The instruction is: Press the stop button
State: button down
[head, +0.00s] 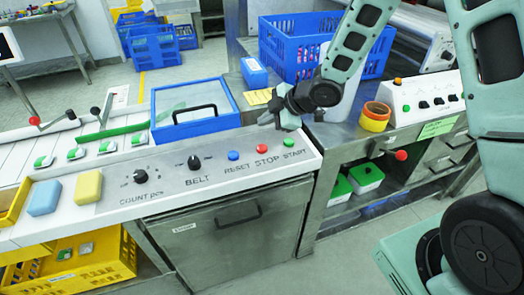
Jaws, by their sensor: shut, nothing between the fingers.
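The stop button is the small red button (262,149) above the word STOP on the white slanted control panel (150,204). A blue reset button (233,155) is on its left and a green start button (290,144) on its right. My gripper (268,119) is shut and empty. In the head view it shows above and slightly right of the red button, apart from it. The exact height of the fingertips over the panel is hard to tell. All three buttons are in plain sight.
Two black knobs (194,162) sit left of the buttons. A blue lidded tray (195,108) stands behind the panel, left of my gripper. A blue crate (290,60) and stacked orange-yellow rings (375,116) are behind and to the right. A cabinet door (212,245) is below.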

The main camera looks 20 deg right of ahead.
aim_at(266, 148)
notch_tip(266, 148, down, 7)
jog(key=b, duration=0.5)
jog(key=shift+r, duration=0.15)
dwell(1.6)
jog(key=shift+f+b, duration=0.4)
jog(key=shift+f+b, duration=0.4)
jog(key=shift+f, duration=0.1)
dwell(0.5)
dwell(0.4)
jog(key=shift+r+p, duration=0.85)
jog(key=shift+r, duration=0.1)
notch_tip(266, 148, up, 5)
jog(key=p, duration=0.4)
jog(key=shift+p, duration=0.3)
